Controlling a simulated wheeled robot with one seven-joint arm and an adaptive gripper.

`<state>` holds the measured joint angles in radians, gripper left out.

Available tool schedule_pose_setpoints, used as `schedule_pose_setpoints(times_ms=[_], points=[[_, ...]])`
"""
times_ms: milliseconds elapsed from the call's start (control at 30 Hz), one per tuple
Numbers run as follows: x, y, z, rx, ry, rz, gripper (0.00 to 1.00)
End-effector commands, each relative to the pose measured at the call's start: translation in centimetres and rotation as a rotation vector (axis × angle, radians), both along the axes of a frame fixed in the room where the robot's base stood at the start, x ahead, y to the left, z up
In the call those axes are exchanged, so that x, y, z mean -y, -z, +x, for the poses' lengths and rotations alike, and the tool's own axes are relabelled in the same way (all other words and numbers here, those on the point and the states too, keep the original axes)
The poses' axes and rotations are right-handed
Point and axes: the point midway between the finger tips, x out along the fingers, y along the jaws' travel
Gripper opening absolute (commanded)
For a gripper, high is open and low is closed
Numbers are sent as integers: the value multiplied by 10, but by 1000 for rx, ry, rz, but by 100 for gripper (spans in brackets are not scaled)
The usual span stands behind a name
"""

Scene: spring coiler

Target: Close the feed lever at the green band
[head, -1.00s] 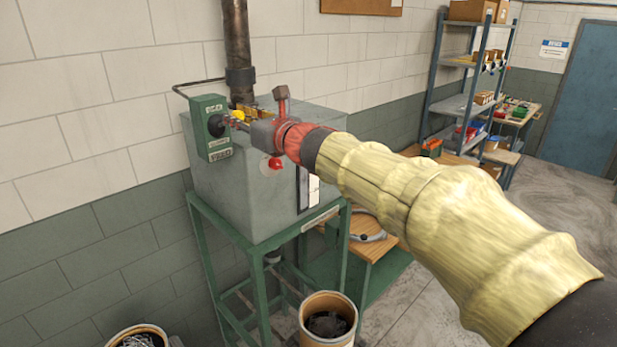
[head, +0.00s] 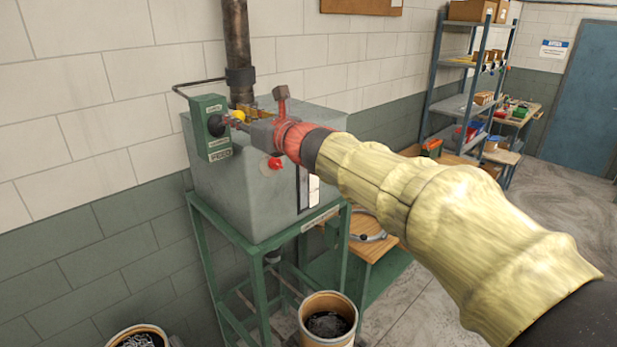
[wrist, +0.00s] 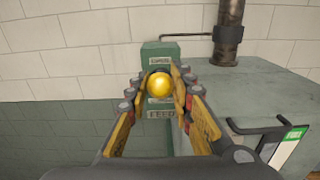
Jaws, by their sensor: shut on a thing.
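The feed lever's yellow ball knob (head: 238,115) stands out in front of a green control box (head: 214,142) on the machine's left side, with a black round hub on the box face. In the wrist view the knob (wrist: 160,85) is between the two fingers, in front of the labelled green box (wrist: 160,55). My gripper (wrist: 161,78) is shut on the knob; in the head view my gripper (head: 240,122) reaches it from the right. The lever's shaft is mostly hidden behind the knob and fingers. I cannot make out a separate green band on the box.
The grey machine cabinet (head: 235,190) stands on a green frame (head: 213,265), with a red knob (head: 274,163) on its front. A vertical pipe (head: 236,45) rises behind it. Bins (head: 328,325) of metal parts stand below. A shelf rack (head: 465,75) is farther right.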

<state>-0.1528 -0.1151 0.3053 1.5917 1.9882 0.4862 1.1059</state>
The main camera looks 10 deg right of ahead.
Motion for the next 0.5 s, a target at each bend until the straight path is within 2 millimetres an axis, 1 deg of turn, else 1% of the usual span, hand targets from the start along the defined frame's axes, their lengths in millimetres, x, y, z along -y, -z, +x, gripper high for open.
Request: schedule_pose_setpoints(times_ms=[167, 500], points=[[0, 5, 0, -1, 0, -1, 0], [0, 37, 1, -6, 1, -3, 0]])
